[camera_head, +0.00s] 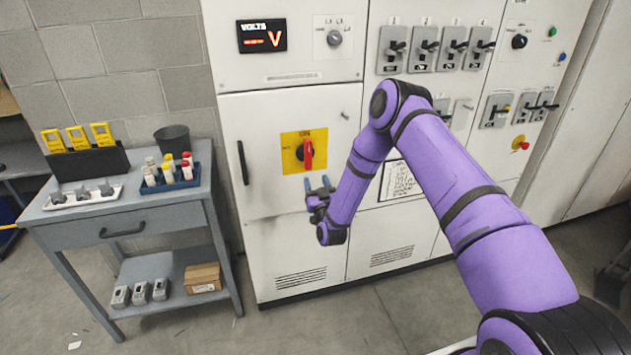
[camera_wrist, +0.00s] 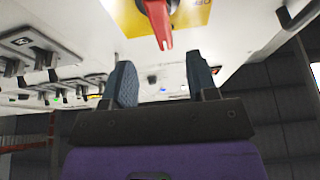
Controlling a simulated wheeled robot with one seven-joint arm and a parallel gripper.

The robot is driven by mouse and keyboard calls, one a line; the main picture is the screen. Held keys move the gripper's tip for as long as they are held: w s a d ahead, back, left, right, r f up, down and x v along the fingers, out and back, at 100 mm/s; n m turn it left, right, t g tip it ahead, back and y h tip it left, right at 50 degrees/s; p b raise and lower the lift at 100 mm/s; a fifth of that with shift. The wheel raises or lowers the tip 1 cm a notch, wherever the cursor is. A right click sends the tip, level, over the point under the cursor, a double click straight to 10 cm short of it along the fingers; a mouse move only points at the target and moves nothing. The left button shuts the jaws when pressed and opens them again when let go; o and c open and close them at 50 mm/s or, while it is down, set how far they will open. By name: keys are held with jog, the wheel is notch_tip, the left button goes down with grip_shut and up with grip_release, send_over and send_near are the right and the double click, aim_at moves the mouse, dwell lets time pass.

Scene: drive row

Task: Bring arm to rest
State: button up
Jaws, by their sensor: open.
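My purple arm reaches out to the white switchgear cabinet (camera_head: 285,110). My gripper (camera_head: 319,183) is open and empty, in front of the cabinet door. It is just below the red rotary handle (camera_head: 307,153) on its yellow plate (camera_head: 291,162). The handle points roughly up and down. In the wrist view the two dark fingertips (camera_wrist: 160,78) stand apart, with nothing between them. The red handle (camera_wrist: 157,20) shows beyond them at the top of the picture. The gripper looks apart from the handle.
A grey cart (camera_head: 170,227) stands at the left with yellow devices (camera_head: 78,138), a blue tray (camera_head: 172,181) and a dark bin (camera_head: 173,141) on top. Several lever switches (camera_head: 424,49) line the cabinet's upper right. The floor (camera_head: 340,320) in front of the cabinet is clear.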

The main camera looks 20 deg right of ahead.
notch_tip(320, 180, up, 16)
jog(key=w+n+g+y, duration=0.3)
jog(key=g, duration=0.1)
jog(key=s+d+r+g+h, duration=0.2)
jog(key=s+r+g, duration=0.4)
jog(key=s+r, duration=1.15)
jog(key=s+d+r+m+g, duration=0.1)
jog(key=s+g, duration=0.1)
jog(key=s, duration=0.9)
jog(key=s+d+r+m+g, duration=0.1)
jog(key=s+d+r+g, duration=0.1)
jog(key=s, duration=1)
jog(key=s+d+r+g+h, duration=0.1)
jog(key=s+g, duration=0.2)
jog(key=s, duration=0.8)
jog(key=shift+s+d+r+m, duration=0.15)
jog(key=shift+s+r+m, duration=0.2)
jog(key=shift+s+m, duration=0.05)
